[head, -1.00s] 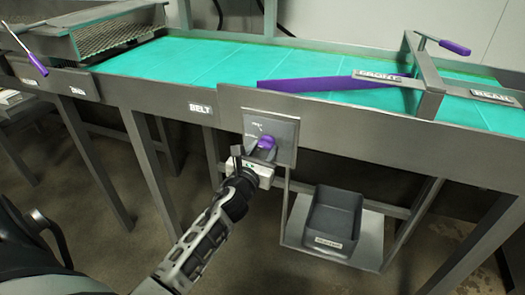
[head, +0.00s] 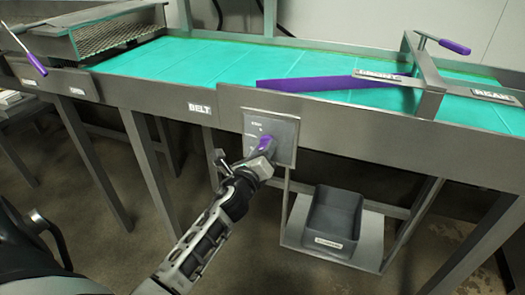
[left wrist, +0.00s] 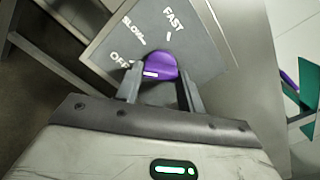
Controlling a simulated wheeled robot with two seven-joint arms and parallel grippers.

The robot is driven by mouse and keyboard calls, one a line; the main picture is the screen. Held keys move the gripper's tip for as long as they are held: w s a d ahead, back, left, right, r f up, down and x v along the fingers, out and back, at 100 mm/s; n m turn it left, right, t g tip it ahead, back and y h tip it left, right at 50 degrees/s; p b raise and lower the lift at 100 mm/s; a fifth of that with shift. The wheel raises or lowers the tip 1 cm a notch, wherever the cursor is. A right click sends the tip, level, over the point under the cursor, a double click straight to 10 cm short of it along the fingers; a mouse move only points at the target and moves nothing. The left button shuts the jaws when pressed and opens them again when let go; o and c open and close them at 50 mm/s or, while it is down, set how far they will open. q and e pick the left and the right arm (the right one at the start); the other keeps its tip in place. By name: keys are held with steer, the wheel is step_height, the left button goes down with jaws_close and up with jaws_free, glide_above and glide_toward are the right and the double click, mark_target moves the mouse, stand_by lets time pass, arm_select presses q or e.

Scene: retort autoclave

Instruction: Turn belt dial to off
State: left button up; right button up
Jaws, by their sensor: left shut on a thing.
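The belt dial is a purple knob (left wrist: 160,66) on a grey plate (left wrist: 105,50) marked FAST, SLOW and OFF in the left wrist view. Its white mark lies on the left side of the knob, toward the OFF lettering. In the head view the dial (head: 265,145) sits on the plate (head: 285,130) under the conveyor, right of the BELT label (head: 199,108). My left gripper (head: 262,156) is shut on the dial. In the left wrist view its two fingers (left wrist: 160,78) clasp the knob from both sides. My right gripper is out of view.
The green conveyor belt (head: 190,62) runs above the dial, with a purple diverter bar (head: 310,85) across it. A grey bin (head: 333,215) stands on a low shelf at right. Purple-handled levers (head: 36,62) (head: 454,46) stand at both ends.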

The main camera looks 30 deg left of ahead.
arm_select(q)
steer(key=shift+n, duration=0.9)
steer(key=o, duration=1)
steer(key=b+v, duration=0.2)
steer(key=v, duration=1.4)
steer(key=shift+f, duration=0.1)
